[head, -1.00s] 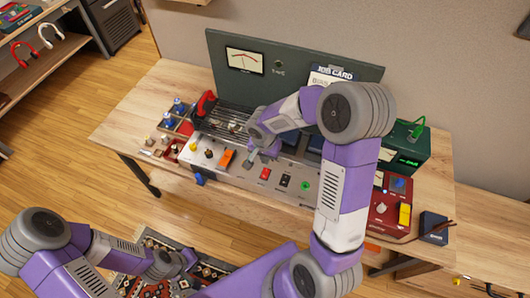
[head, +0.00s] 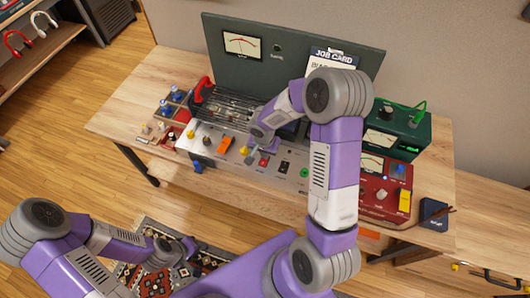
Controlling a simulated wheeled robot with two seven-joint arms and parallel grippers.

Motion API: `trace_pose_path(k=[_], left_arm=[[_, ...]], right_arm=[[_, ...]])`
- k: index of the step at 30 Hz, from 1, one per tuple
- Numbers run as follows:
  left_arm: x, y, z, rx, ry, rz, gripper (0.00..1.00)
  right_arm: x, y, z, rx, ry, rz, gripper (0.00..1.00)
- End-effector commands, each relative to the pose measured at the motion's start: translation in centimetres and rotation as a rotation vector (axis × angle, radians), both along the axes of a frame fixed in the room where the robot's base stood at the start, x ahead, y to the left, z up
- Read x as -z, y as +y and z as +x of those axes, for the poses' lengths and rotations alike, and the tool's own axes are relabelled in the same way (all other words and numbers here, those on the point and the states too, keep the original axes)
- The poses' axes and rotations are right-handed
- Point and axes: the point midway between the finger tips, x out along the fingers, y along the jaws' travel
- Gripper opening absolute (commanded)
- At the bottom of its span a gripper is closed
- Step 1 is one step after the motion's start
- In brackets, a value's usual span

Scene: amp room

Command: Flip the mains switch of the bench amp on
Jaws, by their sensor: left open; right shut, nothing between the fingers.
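The bench amp has a silver front panel (head: 210,152) with knobs, an orange part (head: 225,144), a red switch (head: 264,160), a black switch (head: 284,167) and a green round part (head: 304,172). I cannot read which control is marked as mains, nor tell its position. My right gripper (head: 250,158) is shut and empty, pointing down at the panel just left of the red switch. I cannot tell whether it touches the panel. My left gripper (head: 188,247) is open and low at the front, away from the amp, above a patterned rug (head: 150,275).
A dark green panel with a meter (head: 243,44) stands behind the amp. A green box (head: 398,128) and a red meter unit (head: 378,190) stand at the right of the wooden bench (head: 125,110). Small parts trays (head: 172,105) lie at left. My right forearm hides part of the bench.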

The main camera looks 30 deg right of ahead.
Motion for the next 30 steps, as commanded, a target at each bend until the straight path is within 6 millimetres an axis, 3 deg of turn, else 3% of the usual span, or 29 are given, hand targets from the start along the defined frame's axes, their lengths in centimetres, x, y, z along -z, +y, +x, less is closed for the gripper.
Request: trace_pose_path(k=[1, 30], left_arm=[[1.0, 0.0, 0.0, 0.000, 0.000, 0.000, 0.43], [1.7, 0.0, 0.0, 0.000, 0.000, 0.000, 0.43]], right_arm=[[0.6, -0.1, 0.1, 0.001, -0.001, -0.001, 0.00], [-0.2, 1.1, -1.0, 0.000, 0.001, 0.000, 0.00]])
